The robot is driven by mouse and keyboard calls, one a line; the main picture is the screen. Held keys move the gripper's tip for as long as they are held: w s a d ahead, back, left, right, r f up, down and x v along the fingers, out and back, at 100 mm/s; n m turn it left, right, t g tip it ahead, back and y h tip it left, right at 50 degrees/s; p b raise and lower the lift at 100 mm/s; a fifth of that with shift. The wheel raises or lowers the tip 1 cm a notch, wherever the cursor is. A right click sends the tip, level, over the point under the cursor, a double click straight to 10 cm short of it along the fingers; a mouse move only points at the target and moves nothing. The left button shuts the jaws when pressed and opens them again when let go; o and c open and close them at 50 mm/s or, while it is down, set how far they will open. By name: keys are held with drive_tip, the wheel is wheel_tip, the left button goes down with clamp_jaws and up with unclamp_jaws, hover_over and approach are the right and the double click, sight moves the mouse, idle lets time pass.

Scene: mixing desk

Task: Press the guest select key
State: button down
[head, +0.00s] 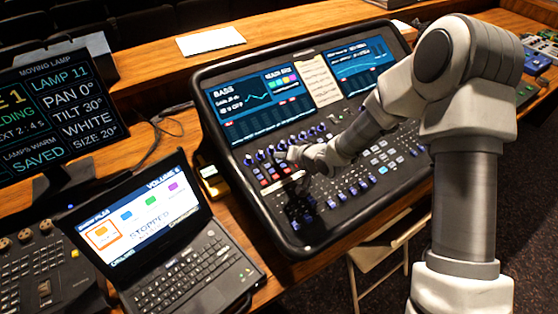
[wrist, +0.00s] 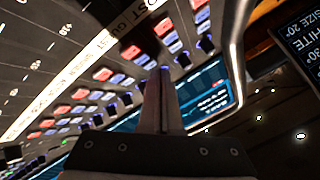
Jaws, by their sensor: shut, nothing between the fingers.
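The mixing desk (head: 318,243) fills the middle of the head view. My gripper (head: 296,212) hangs over its lower left part, dark and hard to make out against the panel. In the wrist view my gripper (wrist: 164,72) is shut and empty, fingertips pointing at the channel keys. Rows of red keys (wrist: 130,52) and pale blue keys (wrist: 115,78) run diagonally beside a white label strip (wrist: 45,105). Part of the strip's lettering seems to read "OST GU". I cannot tell which key is the guest select key, or whether the fingertips touch the panel.
A laptop (head: 190,270) stands left of the desk, with a lamp monitor (head: 60,110) behind it. A white paper (head: 210,41) lies on the wooden counter. The desk's screens (head: 245,110) line its far side. A folding chair (head: 385,245) stands in front.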

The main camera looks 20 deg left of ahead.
drive_tip(key=shift+f+b, duration=0.35)
idle(0.4)
idle(0.3)
drive_tip(key=shift+r+p, duration=0.55)
drive_tip(key=shift+r, duration=0.25)
drive_tip(key=shift+s+d+r+p, duration=0.1)
drive_tip(key=shift+d+r+p, duration=0.05)
drive_tip(key=shift+r+p, duration=1)
drive_tip(key=shift+s+d+r+p, duration=0.1)
drive_tip(key=shift+r+p, duration=0.7)
drive_tip(key=shift+r, duration=0.6)
drive_tip(key=shift+f, duration=0.1)
